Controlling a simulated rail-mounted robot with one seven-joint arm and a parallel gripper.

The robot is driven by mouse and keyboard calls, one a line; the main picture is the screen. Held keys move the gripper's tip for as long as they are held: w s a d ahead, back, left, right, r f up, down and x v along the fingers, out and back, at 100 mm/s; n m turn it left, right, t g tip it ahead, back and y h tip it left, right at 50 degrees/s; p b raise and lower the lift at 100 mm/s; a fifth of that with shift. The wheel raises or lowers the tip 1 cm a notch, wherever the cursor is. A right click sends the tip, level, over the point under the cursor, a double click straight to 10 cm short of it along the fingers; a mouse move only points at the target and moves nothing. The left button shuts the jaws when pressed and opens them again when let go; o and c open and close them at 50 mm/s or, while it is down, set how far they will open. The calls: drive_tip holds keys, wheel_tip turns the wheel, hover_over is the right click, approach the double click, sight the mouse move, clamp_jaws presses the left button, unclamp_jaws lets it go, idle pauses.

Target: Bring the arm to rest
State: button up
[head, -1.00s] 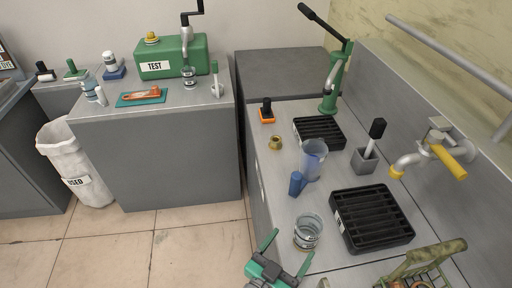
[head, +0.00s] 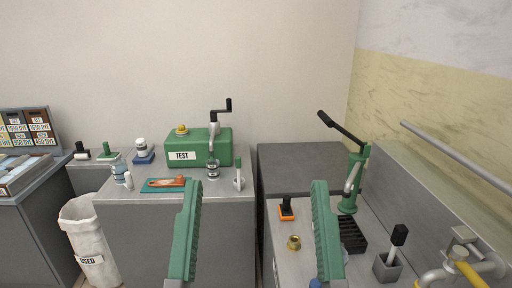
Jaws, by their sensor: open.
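My gripper (head: 256,188) shows large in the lower middle of the head view. Its two green fingers point upward and stand wide apart. Nothing is between them but the view of the counters behind. The left finger overlaps the front of the grey cabinet with the green TEST box, and the right finger overlaps the right counter and part of a black rack. The rest of my arm is below the picture.
The TEST box (head: 199,149) stands on the left cabinet beside a teal mat (head: 153,187). A green lever press (head: 351,182), black rack (head: 352,236), brass fitting (head: 294,243) and brush pot (head: 386,268) stand on the right counter. A USED bin (head: 84,230) stands at left.

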wheel_tip(320, 180, up, 36)
drive_tip(key=p, duration=3.3)
drive_tip(key=shift+a+r, duration=0.2)
drive_tip(key=shift+r, duration=0.05)
